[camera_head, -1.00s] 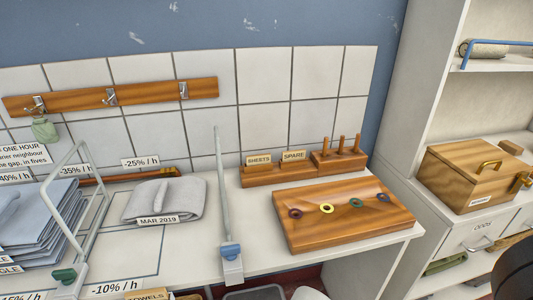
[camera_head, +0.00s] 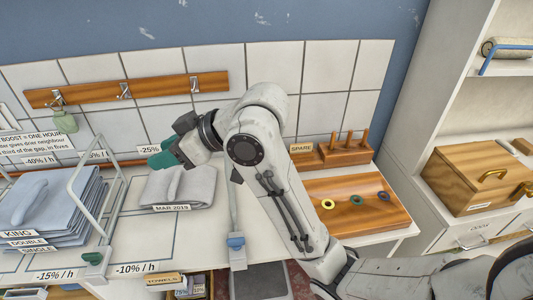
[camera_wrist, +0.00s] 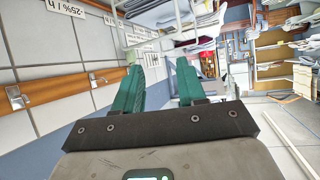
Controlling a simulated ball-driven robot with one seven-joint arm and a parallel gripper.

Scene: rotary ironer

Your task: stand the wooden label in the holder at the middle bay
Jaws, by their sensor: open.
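A wooden label reading SPARE (camera_head: 301,147) stands in a wooden block (camera_head: 304,163) at the back of the counter, and my arm hides the left part of that block. A wooden label reading TOWELS (camera_head: 165,280) shows at the front, below the counter edge. I cannot tell which holder belongs to the middle bay. My gripper (camera_head: 165,157) is above the grey folded cloth tagged MAR 2019 (camera_head: 190,186). In the wrist view its green fingers (camera_wrist: 161,72) are apart with nothing between them.
Blue folded linen (camera_head: 50,208) and a wire frame (camera_head: 92,205) stand at the left. An upright metal post (camera_head: 233,215) rises beside the cloth. A wooden board with coloured rings (camera_head: 330,216) lies at the right. A hook rail (camera_head: 150,90) crosses the tiled wall.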

